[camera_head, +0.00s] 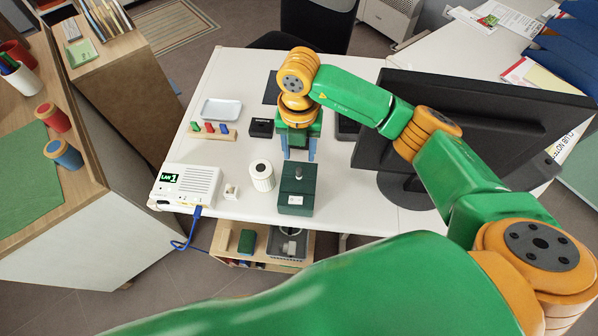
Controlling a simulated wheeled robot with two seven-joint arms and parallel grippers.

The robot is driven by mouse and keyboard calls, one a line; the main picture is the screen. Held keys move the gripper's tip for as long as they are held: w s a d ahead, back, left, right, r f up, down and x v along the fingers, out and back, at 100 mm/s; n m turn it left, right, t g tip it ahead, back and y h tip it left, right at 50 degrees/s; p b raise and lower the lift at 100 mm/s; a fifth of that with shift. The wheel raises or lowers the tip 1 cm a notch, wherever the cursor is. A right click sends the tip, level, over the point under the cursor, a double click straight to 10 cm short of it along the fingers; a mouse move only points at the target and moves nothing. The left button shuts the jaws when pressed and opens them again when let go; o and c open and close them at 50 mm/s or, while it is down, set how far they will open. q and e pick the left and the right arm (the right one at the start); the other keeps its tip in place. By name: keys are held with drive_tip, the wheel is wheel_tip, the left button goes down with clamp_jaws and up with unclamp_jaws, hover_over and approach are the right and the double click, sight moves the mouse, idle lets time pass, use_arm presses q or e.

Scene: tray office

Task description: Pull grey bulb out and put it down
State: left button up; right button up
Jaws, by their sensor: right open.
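The small grey bulb (298,172) stands upright in the top of a dark green box (296,199), on the white desk near its front edge. How deep it sits in the box cannot be told. My right gripper (299,154) points down just behind the bulb, with its two blue-grey fingers apart and nothing seen between them. The fingers look apart from the bulb, though their height above the desk is hard to judge. My left gripper is not in view.
A white ribbed cylinder (262,176), a small white block (231,192) and a white device (190,184) with a blue cable stand left of the box. Behind are a peg board (208,136), a pale tray (221,111) and a black box (261,128). A monitor (470,115) stands right.

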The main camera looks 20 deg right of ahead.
sight(299, 169)
wheel_tip(299, 169, down, 9)
drive_tip(key=b, duration=0.7)
drive_tip(key=shift+w, duration=0.1)
idle(0.5)
clamp_jaws()
drive_tip(key=shift+r, duration=0.1)
idle(1.3)
drive_tip(key=shift+r+p, duration=2.45)
drive_tip(key=shift+r, duration=0.55)
